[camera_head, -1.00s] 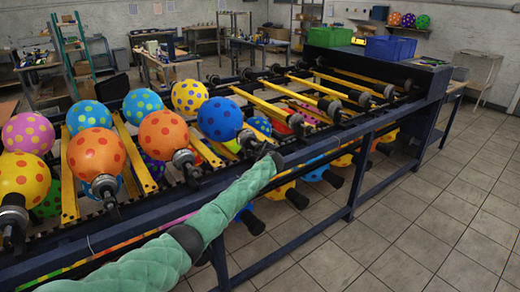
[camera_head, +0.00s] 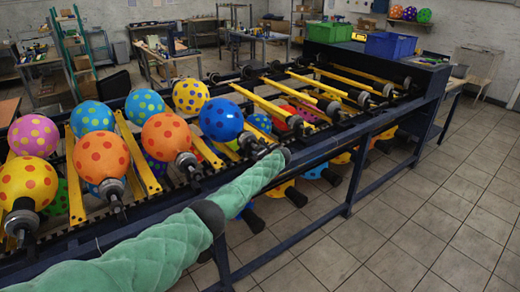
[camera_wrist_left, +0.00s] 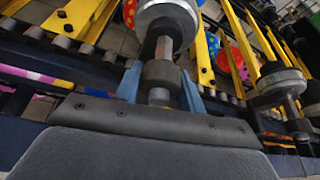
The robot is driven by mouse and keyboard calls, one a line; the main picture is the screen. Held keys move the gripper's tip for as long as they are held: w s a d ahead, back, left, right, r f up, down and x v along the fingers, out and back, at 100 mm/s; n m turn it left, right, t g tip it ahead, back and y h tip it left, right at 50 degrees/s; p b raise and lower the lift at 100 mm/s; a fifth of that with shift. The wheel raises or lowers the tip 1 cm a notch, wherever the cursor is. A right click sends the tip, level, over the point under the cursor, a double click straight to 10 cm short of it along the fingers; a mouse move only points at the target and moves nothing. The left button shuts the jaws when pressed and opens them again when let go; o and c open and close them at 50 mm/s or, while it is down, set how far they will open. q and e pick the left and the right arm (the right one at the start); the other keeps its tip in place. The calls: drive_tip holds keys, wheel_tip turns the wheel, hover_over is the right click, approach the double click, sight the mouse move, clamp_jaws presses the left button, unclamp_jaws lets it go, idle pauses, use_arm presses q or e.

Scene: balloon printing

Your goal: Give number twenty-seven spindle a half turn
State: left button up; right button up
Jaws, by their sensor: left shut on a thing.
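My left gripper (camera_wrist_left: 161,88) is shut on the shaft of a spindle (camera_wrist_left: 161,72), with one blue finger on each side of it. In the head view my left arm, in a green padded sleeve, reaches up to the front rail, where the gripper is largely hidden by its own wrist. The spindle there carries a blue balloon with coloured dots (camera_head: 221,119) and its end fitting (camera_head: 252,142) shows beside my wrist. I cannot read any number on the spindle. My right gripper is not in view.
Neighbouring spindles hold an orange balloon (camera_head: 166,136) and another orange balloon (camera_head: 101,153) to the left. A second spindle (camera_wrist_left: 281,85) stands close on the right in the wrist view. The tiled floor at right is clear.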

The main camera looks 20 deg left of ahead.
use_arm(q)
drive_tip(key=shift+m+g+y, duration=0.3)
drive_tip(key=shift+m, duration=0.3)
drive_tip(key=shift+f+m+g+y+b, duration=0.1)
drive_tip(key=shift+m+g+y+b, duration=0.25)
drive_tip(key=shift+m, duration=0.25)
drive_tip(key=m+g+b, duration=0.1)
drive_tip(key=b, duration=0.1)
drive_tip(key=m+y+b, duration=0.1)
drive_tip(key=m, duration=0.1)
drive_tip(key=shift+s+g+y+b, duration=0.1)
drive_tip(key=shift+g+y+b, duration=0.15)
drive_tip(key=shift+g+b, duration=0.1)
drive_tip(key=shift+m, duration=0.4)
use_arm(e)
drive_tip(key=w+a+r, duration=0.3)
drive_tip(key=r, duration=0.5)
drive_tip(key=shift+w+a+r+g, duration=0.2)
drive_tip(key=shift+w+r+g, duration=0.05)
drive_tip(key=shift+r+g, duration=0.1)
use_arm(q)
drive_tip(key=o, duration=1)
drive_tip(key=shift+d+r, duration=0.1)
drive_tip(key=shift+r, duration=0.1)
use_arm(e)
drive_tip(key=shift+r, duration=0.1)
